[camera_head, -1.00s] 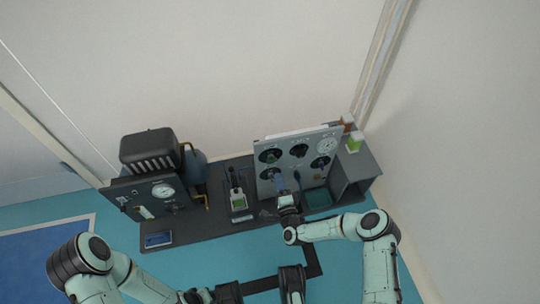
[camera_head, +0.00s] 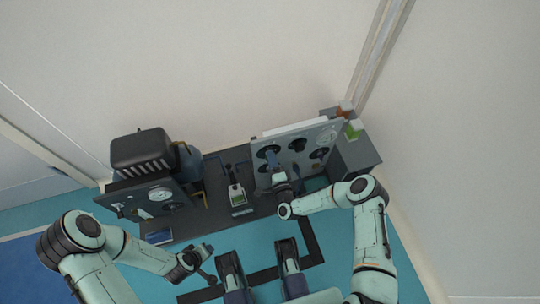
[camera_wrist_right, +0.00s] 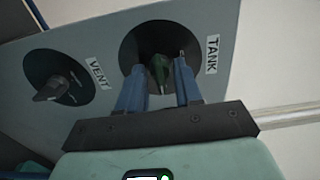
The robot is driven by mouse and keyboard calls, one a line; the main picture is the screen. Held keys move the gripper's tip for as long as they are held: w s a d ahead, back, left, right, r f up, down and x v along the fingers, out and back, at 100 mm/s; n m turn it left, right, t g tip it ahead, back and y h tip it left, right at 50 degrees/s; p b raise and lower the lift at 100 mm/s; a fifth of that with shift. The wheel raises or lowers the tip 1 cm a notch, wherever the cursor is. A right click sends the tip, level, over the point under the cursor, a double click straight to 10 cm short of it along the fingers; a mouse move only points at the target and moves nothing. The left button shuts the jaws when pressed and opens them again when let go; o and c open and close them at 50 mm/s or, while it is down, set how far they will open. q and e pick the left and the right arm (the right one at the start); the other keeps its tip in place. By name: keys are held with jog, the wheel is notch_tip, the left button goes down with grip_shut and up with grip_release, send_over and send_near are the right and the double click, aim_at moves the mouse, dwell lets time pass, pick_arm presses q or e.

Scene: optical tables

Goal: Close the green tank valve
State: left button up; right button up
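The green tank valve (camera_wrist_right: 160,70) is a small green handle on a round black dial with a "TANK" label, seen in the right wrist view. My right gripper (camera_wrist_right: 159,72) is open, with one blue finger on each side of the handle. Gaps show between the handle and both fingers. In the head view my right gripper (camera_head: 271,156) reaches the upper left of the grey valve panel (camera_head: 276,176), and the green handle cannot be made out there. My left gripper (camera_head: 207,250) is low in the head view, away from the panel; its fingers are too small to read.
A "VENT" knob (camera_wrist_right: 52,88) sits beside the tank dial. A gauge (camera_head: 328,135) and other black knobs share the panel. A handheld green-screened device (camera_head: 237,195) and a second gauge unit (camera_head: 160,194) stand to the left.

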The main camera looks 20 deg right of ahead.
grip_shut()
pick_arm(q)
jog(key=shift+r, duration=0.2)
pick_arm(e)
jog(key=shift+n, duration=0.4)
pick_arm(q)
jog(key=shift+g, duration=0.5)
jog(key=shift+s+d+r+p, duration=0.55)
jog(key=shift+s+r+p, duration=0.15)
jog(key=shift+s, duration=0.2)
jog(key=shift+s+d+r+p, duration=0.5)
jog(key=shift+s+r+p, duration=0.2)
jog(key=shift+s, duration=0.15)
pick_arm(e)
jog(key=shift+r+n, duration=0.15)
jog(key=shift+n, duration=8.35)
pick_arm(q)
jog(key=shift+h, duration=0.3)
